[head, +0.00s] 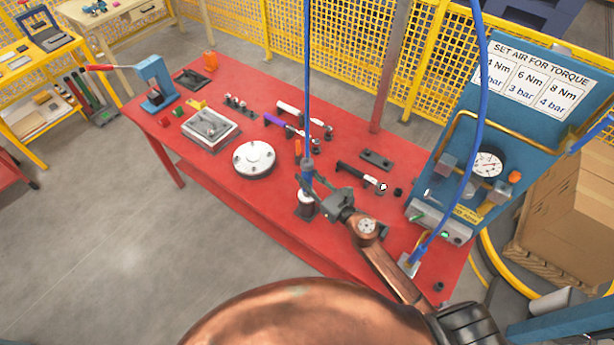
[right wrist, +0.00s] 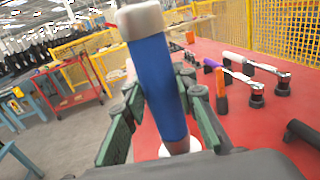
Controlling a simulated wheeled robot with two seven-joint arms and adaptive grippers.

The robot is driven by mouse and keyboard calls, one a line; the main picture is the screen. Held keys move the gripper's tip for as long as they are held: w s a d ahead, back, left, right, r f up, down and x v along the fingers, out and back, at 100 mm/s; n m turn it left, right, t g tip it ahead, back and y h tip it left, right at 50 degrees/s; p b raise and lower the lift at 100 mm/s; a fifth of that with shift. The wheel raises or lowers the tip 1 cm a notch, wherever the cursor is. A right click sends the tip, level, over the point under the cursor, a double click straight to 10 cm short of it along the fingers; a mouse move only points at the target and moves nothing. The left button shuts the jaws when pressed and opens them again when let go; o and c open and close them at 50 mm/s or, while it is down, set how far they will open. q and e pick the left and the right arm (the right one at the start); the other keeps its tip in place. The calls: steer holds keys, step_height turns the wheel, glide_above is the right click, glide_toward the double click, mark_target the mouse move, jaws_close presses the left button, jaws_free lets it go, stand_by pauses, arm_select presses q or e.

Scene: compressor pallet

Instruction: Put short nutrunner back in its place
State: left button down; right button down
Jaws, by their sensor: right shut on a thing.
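The short nutrunner (head: 307,167) is a slim blue tool standing upright, with a blue hose running straight up from it. In the right wrist view its blue body (right wrist: 158,85) with a pale collar at the top lies between the green finger pads. My right gripper (head: 322,192) is shut on it. Below the gripper, a pale lower part shows above a dark round stand (head: 304,212) on the red table; I cannot tell whether the tool is seated in it or just above. My left gripper is not in view.
On the red table (head: 330,240) lie a black-handled wrench (head: 358,174), a white-handled one (head: 292,109), a white round flange (head: 254,160) and a metal tray (head: 210,128). A blue air panel (head: 450,130) with a gauge stands at the right. A second blue hose hangs before it.

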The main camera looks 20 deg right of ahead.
steer(key=shift+f+b, duration=0.25)
steer(key=shift+b, duration=0.15)
steer(key=c, duration=1.6)
jaws_free()
steer(key=shift+o, duration=0.5)
steer(key=shift+f, duration=0.1)
steer(key=shift+s+f, duration=0.1)
steer(key=shift+f, duration=0.05)
steer(key=v, duration=1.2)
steer(key=shift+r, duration=0.25)
